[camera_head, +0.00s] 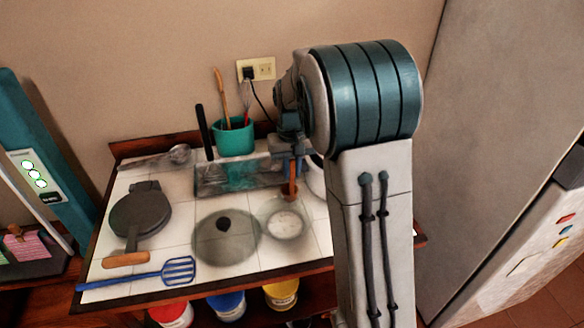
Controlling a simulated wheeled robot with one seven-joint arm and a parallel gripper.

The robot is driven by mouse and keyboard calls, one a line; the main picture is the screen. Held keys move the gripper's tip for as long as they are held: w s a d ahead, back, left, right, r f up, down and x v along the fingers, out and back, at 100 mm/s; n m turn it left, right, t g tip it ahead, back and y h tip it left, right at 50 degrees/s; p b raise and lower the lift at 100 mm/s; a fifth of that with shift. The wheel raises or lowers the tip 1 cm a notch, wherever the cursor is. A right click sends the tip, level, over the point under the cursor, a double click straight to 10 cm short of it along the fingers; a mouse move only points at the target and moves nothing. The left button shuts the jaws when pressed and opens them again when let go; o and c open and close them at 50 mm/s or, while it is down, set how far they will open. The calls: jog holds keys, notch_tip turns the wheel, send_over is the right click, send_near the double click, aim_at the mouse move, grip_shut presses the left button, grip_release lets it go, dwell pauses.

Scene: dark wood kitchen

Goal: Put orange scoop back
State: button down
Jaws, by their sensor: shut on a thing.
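The orange scoop (292,187) hangs below my gripper (294,156), near the back right of the white tiled table. It looks upright, with its handle up in the jaws and its small end low. My gripper is shut on it. The gripper's body and my arm hide part of the scoop's upper end. The scoop's lower end is just behind a round clear dish or lid (286,224); I cannot tell whether it touches the table.
The tiled table (180,225) holds a dark waffle pan (138,214), a glass lid (226,240), a blue spatula (178,270), a clear tray (232,180) and a green utensil pot (234,137). Red (172,314), blue (227,306) and yellow (281,294) tubs stand below. A fridge (492,120) is right.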

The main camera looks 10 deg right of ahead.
jog(key=shift+f, duration=0.15)
jog(key=c, duration=1.4)
grip_release()
jog(key=shift+o, duration=0.2)
notch_tip(320, 180, up, 12)
jog(key=shift+s+r, duration=0.1)
jog(key=shift+s, duration=0.05)
jog(key=s+f+t, duration=0.1)
jog(key=s+f, duration=0.2)
jog(key=s, duration=0.9)
jog(key=s+f+t, duration=0.1)
jog(key=s+f, duration=0.2)
jog(key=s, duration=0.9)
jog(key=shift+s+f+t, duration=0.15)
jog(key=shift+s+t, duration=0.25)
